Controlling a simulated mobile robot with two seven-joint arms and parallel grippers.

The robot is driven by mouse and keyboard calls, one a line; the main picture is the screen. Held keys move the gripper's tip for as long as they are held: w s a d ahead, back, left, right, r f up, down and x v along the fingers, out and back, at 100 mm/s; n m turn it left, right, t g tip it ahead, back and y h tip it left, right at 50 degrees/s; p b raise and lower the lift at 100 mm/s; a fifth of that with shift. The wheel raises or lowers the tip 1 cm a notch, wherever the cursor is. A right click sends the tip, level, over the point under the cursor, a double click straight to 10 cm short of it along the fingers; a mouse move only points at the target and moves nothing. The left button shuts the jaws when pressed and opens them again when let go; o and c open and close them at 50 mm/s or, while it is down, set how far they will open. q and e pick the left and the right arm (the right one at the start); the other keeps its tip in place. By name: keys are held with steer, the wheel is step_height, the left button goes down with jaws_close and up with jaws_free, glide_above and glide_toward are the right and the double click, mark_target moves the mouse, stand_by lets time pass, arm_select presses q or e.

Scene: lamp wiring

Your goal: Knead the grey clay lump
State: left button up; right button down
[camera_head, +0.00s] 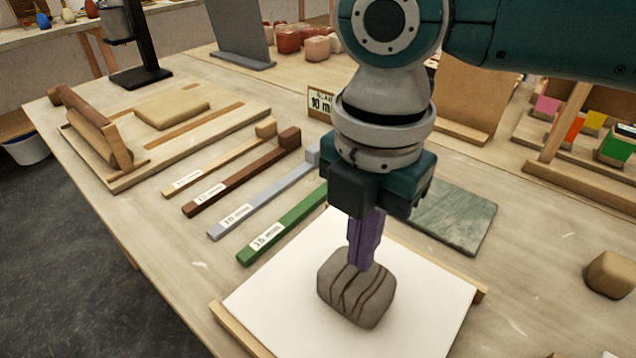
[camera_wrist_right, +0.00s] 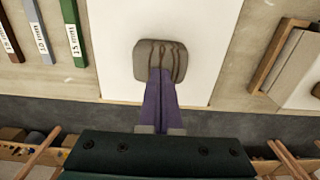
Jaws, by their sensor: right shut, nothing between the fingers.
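The grey clay lump (camera_head: 357,288) is a rounded block with several dark reddish streaks across it. It sits on a white board (camera_head: 430,305). My right gripper (camera_head: 358,266) points down with its purple fingers closed together, and the tips meet the lump's top back edge. In the right wrist view the lump (camera_wrist_right: 160,60) lies at the ends of the closed fingers (camera_wrist_right: 158,76); I cannot tell how hard they press. Nothing is held between the fingers. My left gripper is in neither view.
Several labelled thickness sticks lie left of the board, among them a green one (camera_head: 284,226). A green stone slab (camera_head: 452,216) lies behind the board. A tan lump (camera_head: 611,273) sits at the right. A wooden board with a roller (camera_head: 97,124) stands at the far left.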

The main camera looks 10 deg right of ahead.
steer(key=shift+f+b, duration=0.5)
steer(key=shift+f, duration=0.5)
steer(key=shift+r, duration=0.1)
steer(key=shift+r, duration=0.1)
step_height(320, 180, up, 2)
steer(key=p, duration=0.2)
steer(key=shift+r+p, duration=0.1)
steer(key=shift+p, duration=0.25)
steer(key=shift+f, duration=0.3)
steer(key=shift+f+b, duration=0.75)
steer(key=shift+f, duration=0.15)
